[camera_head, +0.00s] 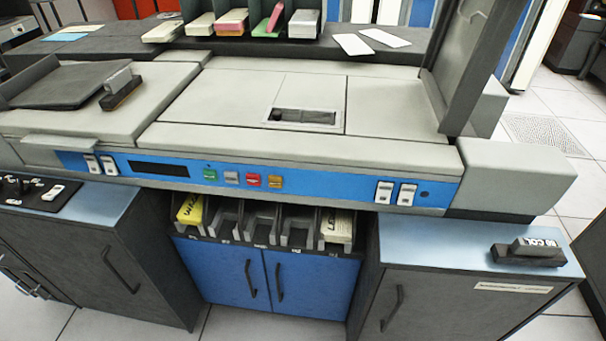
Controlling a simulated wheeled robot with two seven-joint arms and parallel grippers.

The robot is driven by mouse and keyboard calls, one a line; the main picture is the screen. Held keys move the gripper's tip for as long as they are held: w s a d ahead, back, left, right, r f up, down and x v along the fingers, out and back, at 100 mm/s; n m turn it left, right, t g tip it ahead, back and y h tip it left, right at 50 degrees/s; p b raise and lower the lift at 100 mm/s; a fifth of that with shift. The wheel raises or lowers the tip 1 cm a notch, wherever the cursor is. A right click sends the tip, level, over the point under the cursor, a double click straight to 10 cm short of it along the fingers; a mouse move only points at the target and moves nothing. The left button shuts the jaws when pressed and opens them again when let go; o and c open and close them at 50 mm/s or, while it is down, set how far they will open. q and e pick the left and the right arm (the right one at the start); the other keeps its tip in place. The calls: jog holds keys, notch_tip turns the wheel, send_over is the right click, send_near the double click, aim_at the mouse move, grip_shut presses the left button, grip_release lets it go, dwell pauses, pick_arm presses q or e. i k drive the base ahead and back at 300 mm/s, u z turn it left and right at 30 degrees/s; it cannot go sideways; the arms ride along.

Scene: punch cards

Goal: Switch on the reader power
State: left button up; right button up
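A grey card reader machine (240,107) fills the middle of the view, with a blue control strip along its front. A pair of white rocker switches (100,164) sits at the strip's left end. Another pair of white rocker switches (396,193) sits near its right end. Between them are a dark display (160,169) and green, grey, red and orange buttons (253,180). The labels are too small to read, so I cannot tell which control is the reader power or how the switches are set. Neither of my grippers shows.
Card trays with coloured decks (232,22) stand behind the machine. Open slots (262,224) holding some cards are below the strip, above blue cabinet doors (245,272). A dark block (528,252) sits on the right cabinet. A black panel with knobs (35,196) is at left.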

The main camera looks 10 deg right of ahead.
aim_at(407, 198)
jog(key=z, duration=0.85)
jog(key=k, duration=0.75)
jog(key=u, duration=0.85)
jog(key=i, duration=0.5)
jog(key=z, duration=0.05)
